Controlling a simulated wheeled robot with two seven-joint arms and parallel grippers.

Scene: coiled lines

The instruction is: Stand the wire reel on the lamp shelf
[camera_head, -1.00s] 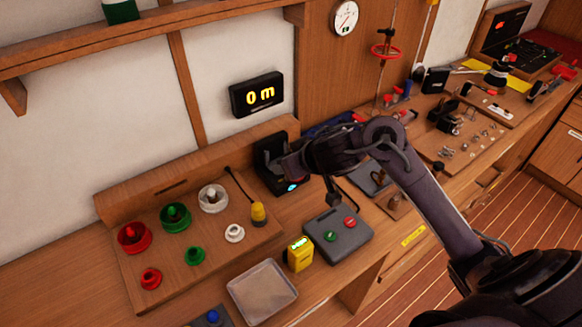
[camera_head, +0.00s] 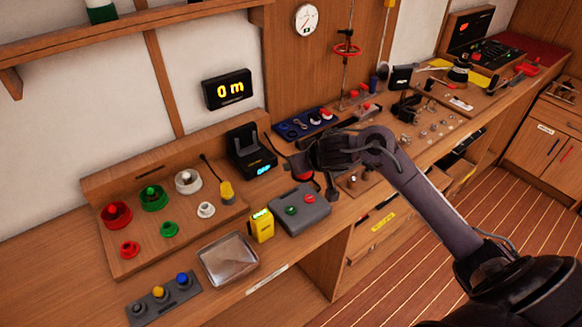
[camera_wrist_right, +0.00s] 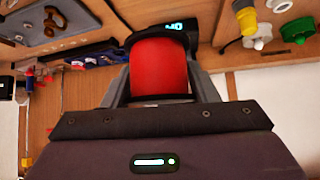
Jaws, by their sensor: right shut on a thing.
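The wire reel is a red drum with dark rims (camera_wrist_right: 160,66), seen in the right wrist view between my fingers. My right gripper (camera_wrist_right: 160,88) is shut on it. In the head view my right gripper (camera_head: 306,164) holds it above the bench, right of the black cradle (camera_head: 246,155); the arm hides most of the reel, and a bit of red shows below the gripper. A wooden shelf (camera_head: 170,22) runs along the wall at upper left. A wooden stand (camera_head: 128,246) holds red, green and white lamp-like parts; I cannot tell which is the lamp shelf. My left gripper is out of view.
A grey box with green and red buttons (camera_head: 300,212), a yellow meter (camera_head: 261,227) and a metal tray (camera_head: 228,260) stand on the bench near the arm. A green-and-white object (camera_head: 101,10) sits on the wall shelf.

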